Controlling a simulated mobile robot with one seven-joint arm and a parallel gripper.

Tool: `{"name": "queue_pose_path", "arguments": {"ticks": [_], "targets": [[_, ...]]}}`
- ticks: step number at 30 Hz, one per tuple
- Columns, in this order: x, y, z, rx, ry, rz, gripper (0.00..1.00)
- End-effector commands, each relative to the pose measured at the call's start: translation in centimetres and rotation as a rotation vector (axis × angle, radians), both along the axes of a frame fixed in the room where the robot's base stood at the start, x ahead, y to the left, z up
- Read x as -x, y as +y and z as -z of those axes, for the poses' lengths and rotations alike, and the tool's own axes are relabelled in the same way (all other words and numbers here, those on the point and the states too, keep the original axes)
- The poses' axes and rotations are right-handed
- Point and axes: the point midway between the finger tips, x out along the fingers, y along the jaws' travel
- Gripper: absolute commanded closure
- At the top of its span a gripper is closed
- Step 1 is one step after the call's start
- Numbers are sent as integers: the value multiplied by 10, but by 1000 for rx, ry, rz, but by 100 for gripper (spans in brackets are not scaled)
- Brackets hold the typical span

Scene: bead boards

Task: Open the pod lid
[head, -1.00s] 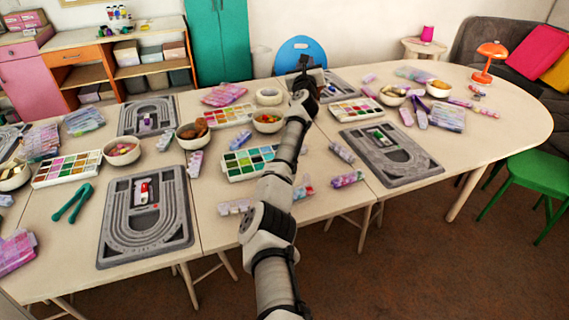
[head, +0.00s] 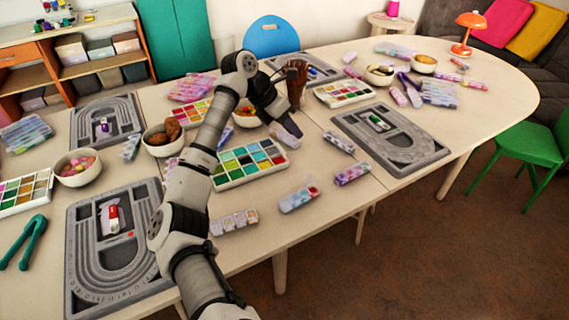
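Several pod-strip cases lie along the near side of the table, and I cannot tell which one is the pod of the task. A clear strip of small lidded pods (head: 234,221) lies near the front edge. To its right is a clear case with a red bit at one end (head: 298,199), then a purple patterned case (head: 352,173) and another (head: 338,142). Their lids look shut, but they are small.
Grey bead boards (head: 392,138) lie to the right and at the front left (head: 82,282). A colourful bead tray (head: 250,163) sits beside my arm. A brown jar of brushes (head: 297,82) stands close behind my gripper. Bowls (head: 78,168) stand around. Bare tabletop shows at the front (head: 325,222).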

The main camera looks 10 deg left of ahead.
Motion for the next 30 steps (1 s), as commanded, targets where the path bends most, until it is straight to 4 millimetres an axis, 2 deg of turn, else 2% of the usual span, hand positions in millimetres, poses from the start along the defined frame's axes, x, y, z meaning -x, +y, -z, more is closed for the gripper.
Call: {"name": "queue_pose_path", "arguments": {"ticks": [4, 8, 11, 24, 30], "targets": [[15, 11, 12, -92, 80, -27, 75], [16, 9, 20, -104, 95, -32, 75], [16, 2, 32, -102, 95, -30, 75], [12, -40, 110, -99, 93, -30, 75], [10, -48, 130, -99, 91, -31, 75]]}}
